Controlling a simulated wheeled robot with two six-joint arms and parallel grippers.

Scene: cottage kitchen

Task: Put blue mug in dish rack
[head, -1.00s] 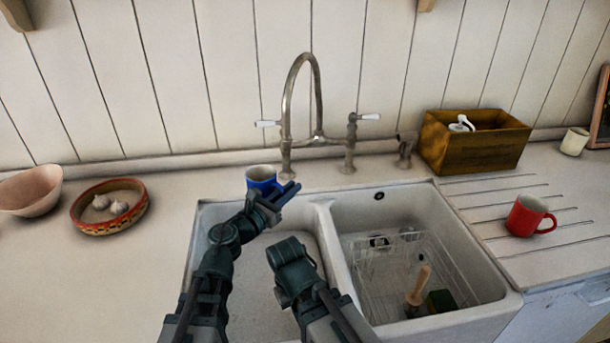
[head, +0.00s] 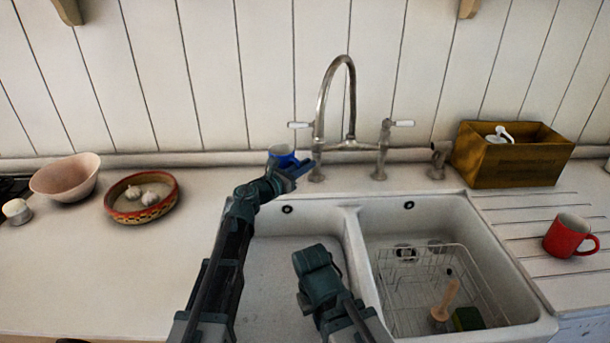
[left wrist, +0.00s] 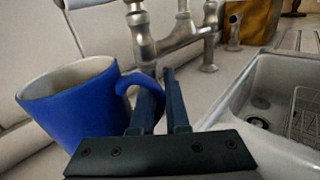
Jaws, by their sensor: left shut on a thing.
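The blue mug (head: 281,151) is at the back of the counter, left of the tap; in the head view my gripper partly covers it. In the left wrist view the mug (left wrist: 70,108) is upright, with its handle toward the fingers. My left gripper (head: 303,169) is shut on the mug's handle; its fingers also show in the left wrist view (left wrist: 160,100). The dish rack (head: 425,283), of thin wire, stands inside the right sink basin and holds a wooden-handled brush (head: 446,299). Part of my right arm shows over the left basin, but its gripper is not visible.
The tap (head: 322,115) rises close to the right of the mug. A red mug (head: 567,236) and a wooden box (head: 510,160) stand right of the sink. A garlic bowl (head: 140,200) and pink bowl (head: 66,178) are at the left. A dark green sponge (head: 467,319) lies by the brush.

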